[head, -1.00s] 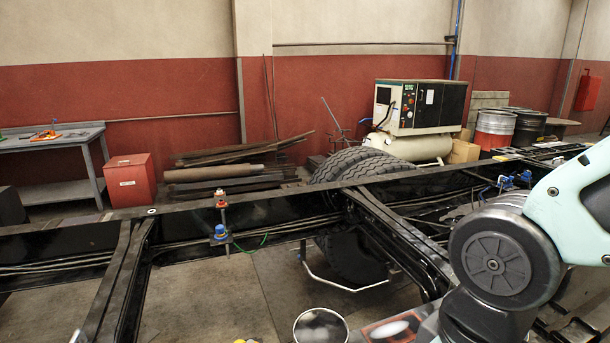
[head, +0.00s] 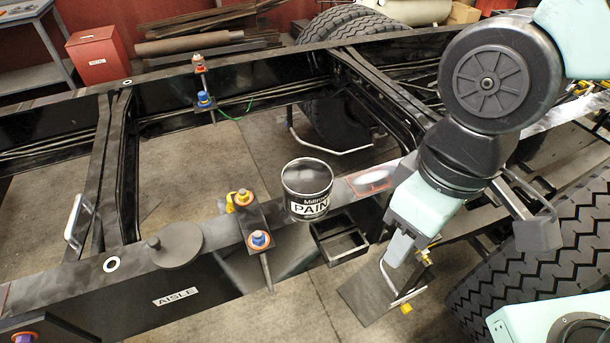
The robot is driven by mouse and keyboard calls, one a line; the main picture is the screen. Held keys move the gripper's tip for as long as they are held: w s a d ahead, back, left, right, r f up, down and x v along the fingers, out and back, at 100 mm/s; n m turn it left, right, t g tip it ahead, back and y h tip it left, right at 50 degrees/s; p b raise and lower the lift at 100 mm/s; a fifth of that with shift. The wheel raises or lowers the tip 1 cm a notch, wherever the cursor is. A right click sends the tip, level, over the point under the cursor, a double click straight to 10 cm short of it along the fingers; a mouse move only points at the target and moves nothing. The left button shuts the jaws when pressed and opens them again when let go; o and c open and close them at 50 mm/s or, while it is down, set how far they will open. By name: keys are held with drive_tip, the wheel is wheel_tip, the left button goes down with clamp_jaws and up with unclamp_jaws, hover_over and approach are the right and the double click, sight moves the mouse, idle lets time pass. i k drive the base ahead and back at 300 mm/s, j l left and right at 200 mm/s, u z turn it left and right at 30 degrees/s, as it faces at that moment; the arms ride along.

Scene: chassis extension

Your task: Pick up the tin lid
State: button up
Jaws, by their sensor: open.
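A round, dark grey lid with a small raised knob (head: 178,245) lies flat on the near black chassis rail, left of centre in the head view; I take it for the tin lid. My gripper (head: 405,262) hangs at the end of my arm, right of the tin and well away from the lid. It is open, with nothing seen in it; its fingertips are hard to make out against the parts behind.
Bolts with orange and blue fittings (head: 250,220) stand on the rail between lid and tin. A black open frame (head: 340,240) is beside the tin. A pale handle (head: 77,221) stands left of the lid. A large tyre (head: 540,245) is at right. Floor shows between the rails.

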sight(177, 245)
drive_tip(key=u, duration=1.35)
